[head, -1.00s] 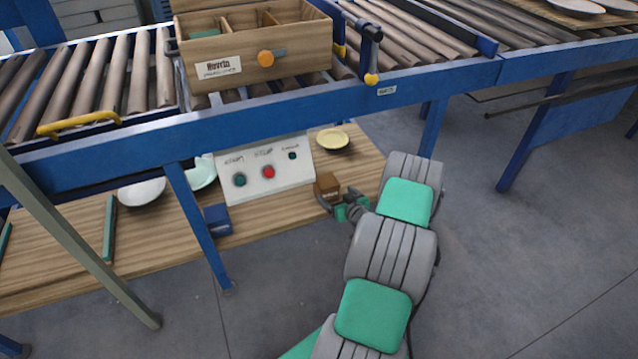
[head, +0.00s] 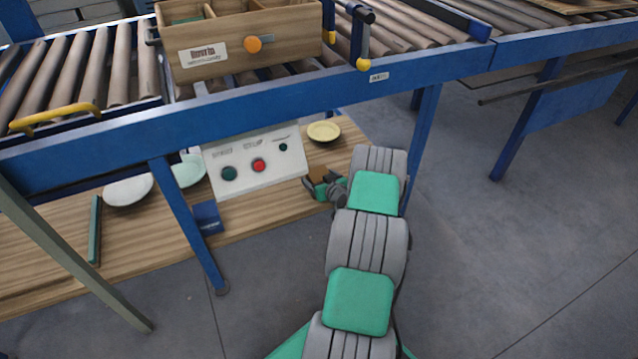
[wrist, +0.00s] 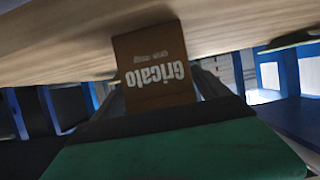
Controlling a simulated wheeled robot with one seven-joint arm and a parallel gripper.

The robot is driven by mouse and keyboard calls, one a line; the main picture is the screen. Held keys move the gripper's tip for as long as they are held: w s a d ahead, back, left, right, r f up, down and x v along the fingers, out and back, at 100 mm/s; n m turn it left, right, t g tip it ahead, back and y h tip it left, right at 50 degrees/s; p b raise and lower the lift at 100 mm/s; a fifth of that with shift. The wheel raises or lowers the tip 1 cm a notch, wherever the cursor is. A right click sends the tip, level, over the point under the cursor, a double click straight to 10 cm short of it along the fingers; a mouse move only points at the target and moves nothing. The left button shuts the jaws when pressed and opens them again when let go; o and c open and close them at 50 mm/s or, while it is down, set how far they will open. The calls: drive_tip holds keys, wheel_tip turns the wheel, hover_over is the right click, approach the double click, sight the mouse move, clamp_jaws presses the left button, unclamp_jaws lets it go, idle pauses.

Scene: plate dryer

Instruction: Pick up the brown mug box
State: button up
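The brown mug box (head: 319,173) stands on the wooden shelf under the conveyor, beside the right end of the control panel. In the wrist view the box (wrist: 156,66) is close in front, with white "Gricalo" lettering upside down. My gripper (head: 316,190) is at the box, coming from the front right. In the wrist view the dark fingers of my gripper (wrist: 160,95) lie on either side of the box. The green gripper body hides its near end. I cannot tell whether the fingers press on it.
The white control panel (head: 255,163) with buttons stands left of the box, and a yellow plate (head: 323,131) lies behind it. The blue conveyor frame (head: 230,112) passes above, with a leg (head: 420,140) to the right of my arm. A blue box (head: 207,218) stands farther left.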

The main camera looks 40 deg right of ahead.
drive_tip(key=c, duration=1.5)
drive_tip(key=shift+r, duration=0.1)
drive_tip(key=shift+c, duration=0.5)
drive_tip(key=shift+r, duration=0.1)
